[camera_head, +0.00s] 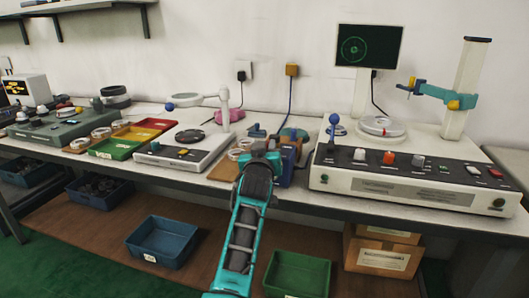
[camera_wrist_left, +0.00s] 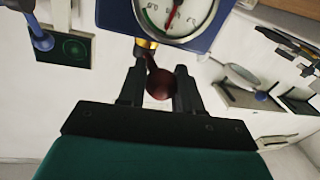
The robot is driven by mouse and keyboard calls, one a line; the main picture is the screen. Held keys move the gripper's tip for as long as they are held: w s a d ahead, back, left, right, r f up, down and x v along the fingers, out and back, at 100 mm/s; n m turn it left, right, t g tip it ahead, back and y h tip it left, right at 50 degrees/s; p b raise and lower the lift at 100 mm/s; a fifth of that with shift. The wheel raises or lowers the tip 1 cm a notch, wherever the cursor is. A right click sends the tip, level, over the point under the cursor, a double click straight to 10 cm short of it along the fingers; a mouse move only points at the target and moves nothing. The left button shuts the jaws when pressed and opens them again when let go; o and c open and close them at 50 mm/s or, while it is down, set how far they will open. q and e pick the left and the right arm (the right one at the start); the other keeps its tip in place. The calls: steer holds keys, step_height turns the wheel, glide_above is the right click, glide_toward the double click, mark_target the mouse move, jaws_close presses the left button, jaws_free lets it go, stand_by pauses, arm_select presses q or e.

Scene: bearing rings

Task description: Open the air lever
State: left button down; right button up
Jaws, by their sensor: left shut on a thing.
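The air lever's dark red ball knob (camera_wrist_left: 160,85) sits between the two black fingers of my left gripper (camera_wrist_left: 159,78) in the left wrist view. The fingers are shut on it from both sides. A brass fitting (camera_wrist_left: 146,47) shows just beyond the knob, below a round white gauge (camera_wrist_left: 172,14) on a blue body. In the head view, my left gripper (camera_head: 262,157) reaches the blue unit (camera_head: 290,158) at the bench's front edge. The knob is hidden there behind my arm. My right gripper is not in view.
A white test machine (camera_head: 415,183) with knobs and a blue-balled lever (camera_head: 334,119) stands right of the blue unit. A white instrument base with a magnifier (camera_head: 183,99) and colored trays (camera_head: 115,148) are to the left. Bins (camera_head: 162,241) sit below the bench.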

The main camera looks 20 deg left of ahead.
arm_select(q)
steer(key=shift+a+r, duration=0.25)
steer(key=shift+r, duration=0.05)
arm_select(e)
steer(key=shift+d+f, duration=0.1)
arm_select(q)
steer(key=c, duration=1.1)
jaws_free()
steer(key=shift+o, duration=1.4)
steer(key=shift+f, duration=0.15)
steer(key=shift+o, duration=0.2)
steer(key=shift+d, duration=0.15)
step_height(320, 180, up, 20)
steer(key=p, duration=0.4)
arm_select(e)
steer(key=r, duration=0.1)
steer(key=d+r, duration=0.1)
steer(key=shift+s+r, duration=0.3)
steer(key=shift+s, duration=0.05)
